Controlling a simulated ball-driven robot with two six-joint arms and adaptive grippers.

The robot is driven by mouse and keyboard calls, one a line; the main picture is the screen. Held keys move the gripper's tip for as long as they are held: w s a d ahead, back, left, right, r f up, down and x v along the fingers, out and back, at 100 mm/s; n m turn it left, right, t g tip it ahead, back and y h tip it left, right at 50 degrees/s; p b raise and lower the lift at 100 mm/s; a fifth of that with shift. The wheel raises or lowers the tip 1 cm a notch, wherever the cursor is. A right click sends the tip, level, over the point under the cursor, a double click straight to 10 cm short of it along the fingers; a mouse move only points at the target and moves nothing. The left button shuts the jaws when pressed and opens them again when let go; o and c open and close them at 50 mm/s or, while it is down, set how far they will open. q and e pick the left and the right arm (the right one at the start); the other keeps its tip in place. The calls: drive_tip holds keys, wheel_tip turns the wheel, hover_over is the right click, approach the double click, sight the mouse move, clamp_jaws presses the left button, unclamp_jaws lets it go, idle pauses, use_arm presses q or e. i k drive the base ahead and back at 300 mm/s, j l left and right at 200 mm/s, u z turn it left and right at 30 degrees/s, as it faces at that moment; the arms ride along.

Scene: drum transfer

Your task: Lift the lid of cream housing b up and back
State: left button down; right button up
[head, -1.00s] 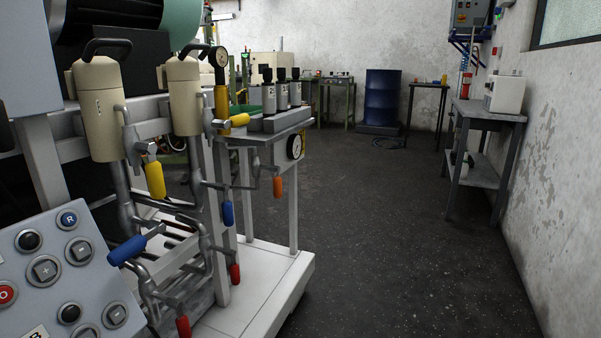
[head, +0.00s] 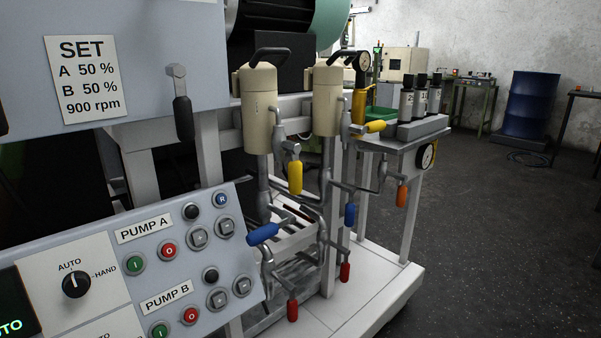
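Two cream housings with dark handles on top stand side by side on the machine frame. The nearer one (head: 259,115) is left of centre, and the farther one (head: 326,105) is just right of it. Both are upright, and their lids look closed. I cannot read a letter on either, so I cannot tell which is b. A dark loop handle (head: 284,54) tops the nearer housing. The farther one's handle (head: 343,56) is beside a pressure gauge (head: 362,61). Neither of my grippers is in view.
A control panel (head: 205,245) with pump buttons fills the lower left. Pipes with a yellow-handled valve (head: 295,178) and blue-handled valve (head: 263,234) run below the housings. A side shelf (head: 405,142) holds small bottles. Open floor (head: 490,240) lies right; a blue drum (head: 530,105) stands behind.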

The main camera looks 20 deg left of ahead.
sight(263, 69)
drive_tip(key=u, duration=0.45)
drive_tip(key=i+l+u, duration=0.15)
drive_tip(key=u, duration=0.3)
drive_tip(key=i+l+u, duration=0.15)
drive_tip(key=l+u, duration=0.15)
drive_tip(key=u, duration=0.15)
drive_tip(key=l+u, duration=0.3)
drive_tip(key=u, duration=0.15)
drive_tip(key=i, duration=0.05)
